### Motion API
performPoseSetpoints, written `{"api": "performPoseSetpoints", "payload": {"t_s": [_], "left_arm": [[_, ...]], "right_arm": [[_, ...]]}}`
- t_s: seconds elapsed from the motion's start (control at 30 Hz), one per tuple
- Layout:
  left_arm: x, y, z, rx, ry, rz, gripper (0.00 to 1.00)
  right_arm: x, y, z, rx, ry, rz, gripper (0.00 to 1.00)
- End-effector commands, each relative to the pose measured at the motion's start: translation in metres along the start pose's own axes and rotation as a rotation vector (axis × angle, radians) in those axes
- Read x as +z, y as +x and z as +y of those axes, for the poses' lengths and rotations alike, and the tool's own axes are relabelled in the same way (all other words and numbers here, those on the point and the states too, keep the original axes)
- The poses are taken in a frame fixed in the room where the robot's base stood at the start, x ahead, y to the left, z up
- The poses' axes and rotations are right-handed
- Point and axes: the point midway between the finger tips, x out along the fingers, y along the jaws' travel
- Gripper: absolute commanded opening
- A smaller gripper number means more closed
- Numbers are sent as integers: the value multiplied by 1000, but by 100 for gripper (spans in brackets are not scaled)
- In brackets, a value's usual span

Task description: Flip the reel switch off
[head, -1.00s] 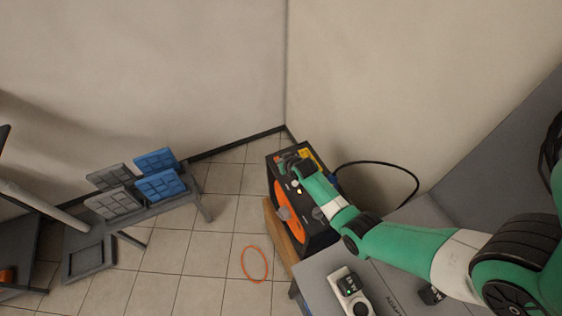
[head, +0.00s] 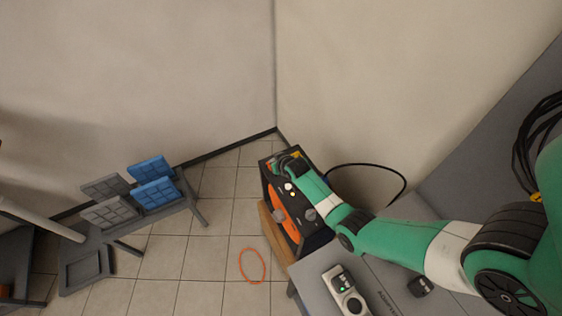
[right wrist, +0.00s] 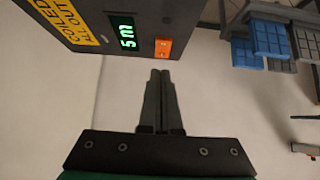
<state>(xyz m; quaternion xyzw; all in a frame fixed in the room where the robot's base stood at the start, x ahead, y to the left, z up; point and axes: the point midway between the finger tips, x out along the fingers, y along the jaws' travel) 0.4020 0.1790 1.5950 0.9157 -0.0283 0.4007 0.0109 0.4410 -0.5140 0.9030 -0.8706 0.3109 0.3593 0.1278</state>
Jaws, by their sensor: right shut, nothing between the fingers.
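The reel unit is a black box with an orange drum (head: 283,212) in the head view, standing on a wooden base by the wall corner. In the right wrist view its panel (right wrist: 88,22) carries an orange switch (right wrist: 163,48), a green display reading 5 m and a yellow label. My right gripper (right wrist: 160,73) is shut and empty, its fingertips just short of the switch in the picture; I cannot tell if they touch. In the head view the right gripper (head: 277,159) is over the box's far end, and the arm hides part of the panel. My left gripper is not in view.
A grey bench (head: 350,262) with a small device (head: 346,292) stands in front of the reel. A black cable (head: 385,166) loops beside it. An orange loop (head: 252,266) lies on the tiled floor. A rack with blue and grey panels (head: 155,193) stands left.

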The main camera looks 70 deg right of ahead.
Motion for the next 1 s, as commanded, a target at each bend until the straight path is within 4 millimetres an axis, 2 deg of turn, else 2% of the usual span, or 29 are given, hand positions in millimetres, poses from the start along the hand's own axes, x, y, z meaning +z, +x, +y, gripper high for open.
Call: {"api": "performPoseSetpoints", "payload": {"t_s": [0.03, 0.1, 0.13, 0.3, 0.5, 0.67, 1.0], "left_arm": [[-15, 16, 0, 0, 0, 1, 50], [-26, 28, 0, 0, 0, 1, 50], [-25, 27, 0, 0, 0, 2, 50], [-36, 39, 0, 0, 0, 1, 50], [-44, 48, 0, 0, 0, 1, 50], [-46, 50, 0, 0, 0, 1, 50], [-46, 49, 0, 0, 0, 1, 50]], "right_arm": [[-15, -16, -1, -1, -1, 0, 0], [-24, -28, -3, -3, -3, 0, 0], [-18, -33, -2, -3, -3, 0, 0], [-11, -73, -2, -3, -3, 2, 0], [-5, -107, -2, -2, -3, -1, 0], [-3, -116, -2, -3, -2, 0, 0], [-2, -115, -2, -2, -2, 0, 0]]}}
